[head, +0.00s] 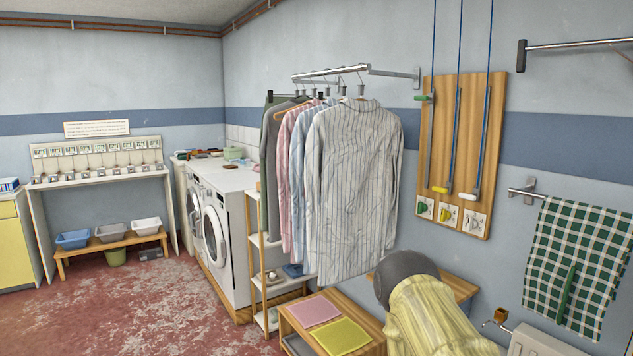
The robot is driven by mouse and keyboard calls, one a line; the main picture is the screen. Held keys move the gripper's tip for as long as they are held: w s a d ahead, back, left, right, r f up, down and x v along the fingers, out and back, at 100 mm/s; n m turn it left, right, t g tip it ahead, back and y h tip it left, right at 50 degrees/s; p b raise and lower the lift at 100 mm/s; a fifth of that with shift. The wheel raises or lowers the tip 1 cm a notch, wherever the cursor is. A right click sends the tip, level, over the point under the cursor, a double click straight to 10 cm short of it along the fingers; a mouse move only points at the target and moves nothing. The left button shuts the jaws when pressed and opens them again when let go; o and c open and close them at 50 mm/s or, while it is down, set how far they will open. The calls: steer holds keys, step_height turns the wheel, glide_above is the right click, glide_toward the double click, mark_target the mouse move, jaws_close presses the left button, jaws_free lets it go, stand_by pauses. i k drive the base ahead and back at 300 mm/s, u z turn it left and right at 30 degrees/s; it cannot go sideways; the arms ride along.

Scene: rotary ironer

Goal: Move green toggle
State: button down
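The green toggle (424,97) is a small bar near the upper left of a wooden board (452,130) on the right-hand wall. It sits at the top end of the leftmost slim vertical rail, with a blue cord running up above. A yellow toggle (440,190) and a white toggle (468,196) hang lower on the same board, near the bottom of their lines. Below them is a row of pictured plates with green (424,208), yellow (447,213) and white (473,221) marks. My gripper is not in view.
Hanging shirts (352,190) stand out from the wall left of the board. A yellow cloth-like form (430,318) with a dark rounded top and a low wooden bench (372,326) lie below. A checked cloth (580,260) hangs at right. Red floor (180,320) is open at left.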

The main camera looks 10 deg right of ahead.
mark_target(426, 98)
steer(key=z, duration=0.3)
steer(key=i, duration=1)
steer(key=u, duration=0.4)
